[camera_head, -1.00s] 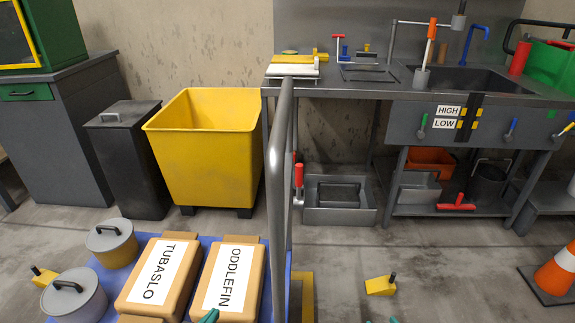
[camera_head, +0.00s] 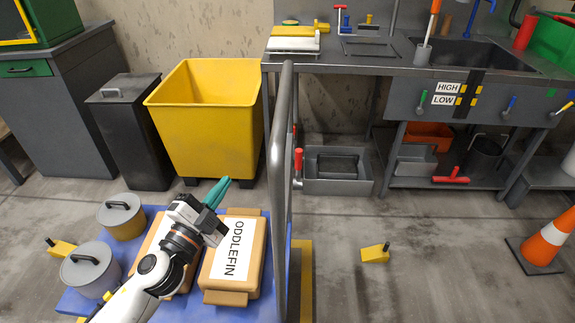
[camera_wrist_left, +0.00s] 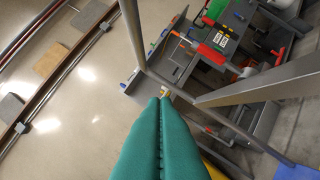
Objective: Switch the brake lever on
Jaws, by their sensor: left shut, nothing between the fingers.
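The brake lever (camera_head: 298,160) has an upright red handle and a grey foot, and it sits beside the cart's grey handle rail (camera_head: 282,150). My left gripper (camera_head: 220,190) has teal fingers pressed together and empty. In the head view it is above the cart load, to the left of the rail and apart from the lever. In the left wrist view the shut fingers (camera_wrist_left: 160,110) point toward the grey frame bars. A red handle shows beyond them there, but I cannot tell surely whether it is the brake lever. My right gripper is out of view.
The blue cart bed (camera_head: 272,285) carries a bag marked ODDLEFIN (camera_head: 232,255), another partly hidden bag and two lidded pots (camera_head: 120,215). A yellow bin (camera_head: 205,120) stands behind. A sink bench (camera_head: 400,75) is at the back right. Floor right of the rail is mostly clear.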

